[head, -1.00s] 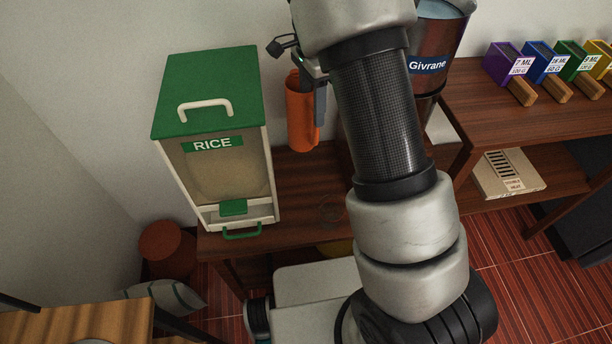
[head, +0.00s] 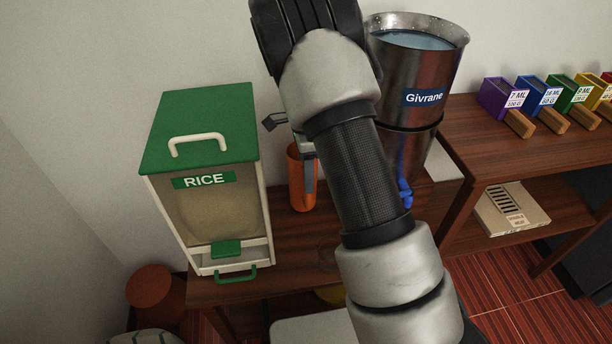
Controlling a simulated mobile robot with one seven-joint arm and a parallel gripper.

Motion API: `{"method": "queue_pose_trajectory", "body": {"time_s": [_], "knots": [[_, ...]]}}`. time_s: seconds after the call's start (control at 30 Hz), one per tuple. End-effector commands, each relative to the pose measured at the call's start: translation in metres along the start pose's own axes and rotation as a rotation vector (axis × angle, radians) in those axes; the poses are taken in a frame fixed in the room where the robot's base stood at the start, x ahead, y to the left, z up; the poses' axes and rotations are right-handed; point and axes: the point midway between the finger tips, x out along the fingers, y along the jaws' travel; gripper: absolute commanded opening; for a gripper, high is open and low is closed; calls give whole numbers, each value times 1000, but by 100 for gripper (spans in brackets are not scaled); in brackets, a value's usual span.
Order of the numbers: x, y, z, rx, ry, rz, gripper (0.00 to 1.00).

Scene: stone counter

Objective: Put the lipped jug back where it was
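The orange lipped jug (head: 301,187) is upright over the dark wooden table, to the right of the rice dispenser. Its base appears at or just above the tabletop; I cannot tell if it touches. My gripper (head: 308,165) is at the jug's right side, with a grey finger against it. It appears shut on the jug, since both have moved together. My arm hides most of the gripper and the jug's right side, so the grip itself does not show clearly.
The rice dispenser (head: 208,185) with a green lid stands left of the jug. A metal Givrane dispenser (head: 425,75) with a blue tap stands behind my arm at right. Colored scoop boxes (head: 503,97) line the right shelf. Bare tabletop (head: 290,243) lies in front of the jug.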

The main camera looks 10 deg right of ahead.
Motion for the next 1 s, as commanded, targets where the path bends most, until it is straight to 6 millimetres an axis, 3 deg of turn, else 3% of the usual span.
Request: {"method": "queue_pose_trajectory", "body": {"time_s": [0.4,0.43,0.5,0.83,1.0], "knots": [[7,-1,0,-1,-1,-2,0],[7,-1,0,-1,-1,-1,55],[7,-1,0,-1,-1,-1,67],[4,-1,0,-1,-1,-1,69],[-15,-2,0,-1,-1,-5,69]]}}
